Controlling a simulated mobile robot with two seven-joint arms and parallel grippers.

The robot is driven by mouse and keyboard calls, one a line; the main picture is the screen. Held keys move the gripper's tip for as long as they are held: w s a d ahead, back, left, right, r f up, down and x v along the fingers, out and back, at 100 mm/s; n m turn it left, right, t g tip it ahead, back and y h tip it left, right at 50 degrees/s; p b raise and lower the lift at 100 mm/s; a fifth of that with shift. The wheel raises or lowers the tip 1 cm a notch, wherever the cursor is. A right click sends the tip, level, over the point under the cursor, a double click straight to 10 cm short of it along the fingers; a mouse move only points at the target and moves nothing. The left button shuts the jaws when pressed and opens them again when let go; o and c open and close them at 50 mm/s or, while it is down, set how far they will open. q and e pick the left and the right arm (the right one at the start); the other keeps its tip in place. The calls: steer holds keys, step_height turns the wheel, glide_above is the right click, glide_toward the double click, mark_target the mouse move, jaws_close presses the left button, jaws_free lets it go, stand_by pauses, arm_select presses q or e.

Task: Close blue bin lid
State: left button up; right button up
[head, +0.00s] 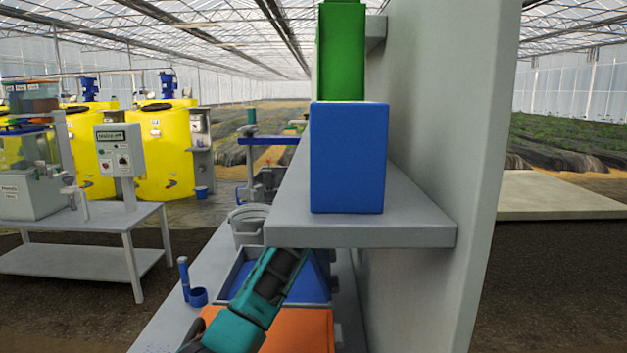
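A blue bin with a pale grey rim (234,268) sits on the lower bench beneath the grey shelf. A sloping blue surface (314,284) shows at its right; I cannot tell whether this is the lid or the inside. One teal and black arm, which I take as my left, reaches up and right from the bottom edge across the bin. Its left gripper (285,262) is at its far end near the shelf's front edge, over the bin in the picture. Its fingers cannot be made out, nor whether they touch anything. My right gripper is not in view.
An orange bin (300,330) sits nearer than the blue one. A grey shelf (360,232) overhangs, carrying a blue box (348,158) and a green box (341,55). A tall grey panel (440,130) closes the right side.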

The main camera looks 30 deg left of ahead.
arm_select(q)
steer(key=shift+c, duration=0.2)
steer(key=shift+f, duration=0.1)
jaws_close()
steer(key=shift+f, duration=0.1)
steer(key=s+a+f+n, duration=0.3)
steer(key=a, duration=0.3)
steer(key=s+a+f+n, duration=0.2)
steer(key=a+f+n, duration=0.2)
steer(key=a, duration=0.1)
steer(key=shift+s+a+f, duration=0.15)
steer(key=shift+s+a, duration=0.25)
steer(key=shift+o, duration=0.2)
jaws_free()
steer(key=shift+d, duration=0.1)
steer(key=shift+r, duration=0.2)
